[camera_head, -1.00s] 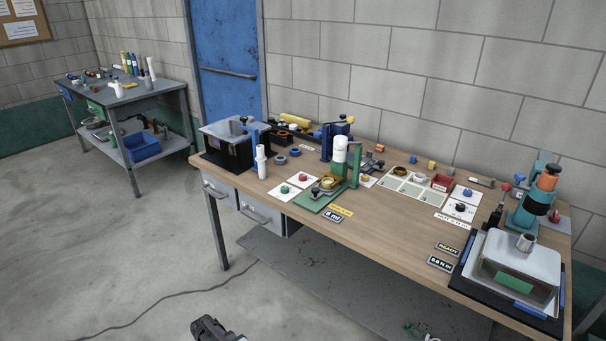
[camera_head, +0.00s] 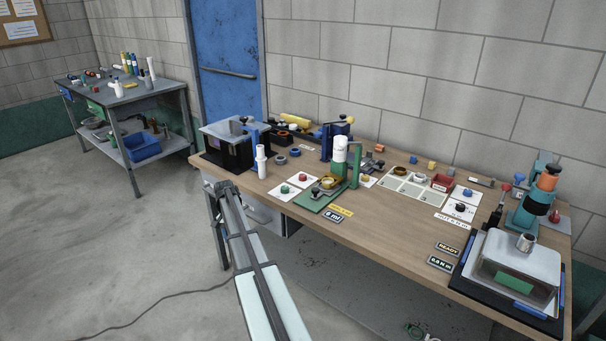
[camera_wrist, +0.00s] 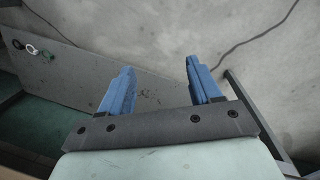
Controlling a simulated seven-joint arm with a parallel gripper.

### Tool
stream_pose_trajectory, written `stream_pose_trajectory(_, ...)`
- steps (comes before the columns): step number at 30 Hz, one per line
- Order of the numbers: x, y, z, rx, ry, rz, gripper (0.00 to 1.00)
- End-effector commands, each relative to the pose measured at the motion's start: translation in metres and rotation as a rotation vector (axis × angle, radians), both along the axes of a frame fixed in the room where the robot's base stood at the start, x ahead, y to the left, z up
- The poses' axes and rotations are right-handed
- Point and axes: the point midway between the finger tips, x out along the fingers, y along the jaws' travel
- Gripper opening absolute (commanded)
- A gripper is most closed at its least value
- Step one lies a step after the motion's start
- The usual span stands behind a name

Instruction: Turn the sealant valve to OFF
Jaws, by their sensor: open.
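A green stand (camera_head: 355,165) with a white cartridge (camera_head: 340,150) stands mid-left on the workbench, over a green base plate (camera_head: 318,196) with a brass-coloured round part. It looks like the sealant dispenser, but I cannot make out which part is its valve or how it is set. My gripper (camera_wrist: 158,66) shows two blue fingers spread apart with nothing between them, above the floor. In the head view, my arm reaches up from the bottom to the bench's front left edge, left of and nearer than the stand. The fingers are not clear there.
A black box machine (camera_head: 228,155) and white bottle (camera_head: 261,162) stand at the bench's left end. White cards with red and green knobs (camera_head: 303,177) lie beside the base plate. A grey-lidded machine (camera_head: 515,262) stands at the right. The bench's middle front is clear.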

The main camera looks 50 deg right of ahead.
Motion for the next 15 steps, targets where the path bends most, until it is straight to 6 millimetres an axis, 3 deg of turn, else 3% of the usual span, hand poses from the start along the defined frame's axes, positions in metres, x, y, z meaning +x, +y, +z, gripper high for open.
stream_pose_trajectory(1, 0.011, -0.024, 0.022, -0.013, -0.016, -0.036, 0.63)
stream_pose_trajectory(10, 0.027, -0.128, 0.143, -0.072, -0.080, -0.228, 0.63)
stream_pose_trajectory(11, 0.027, -0.139, 0.156, -0.077, -0.087, -0.248, 0.63)
stream_pose_trajectory(15, 0.005, -0.217, 0.196, -0.072, -0.094, -0.377, 0.63)
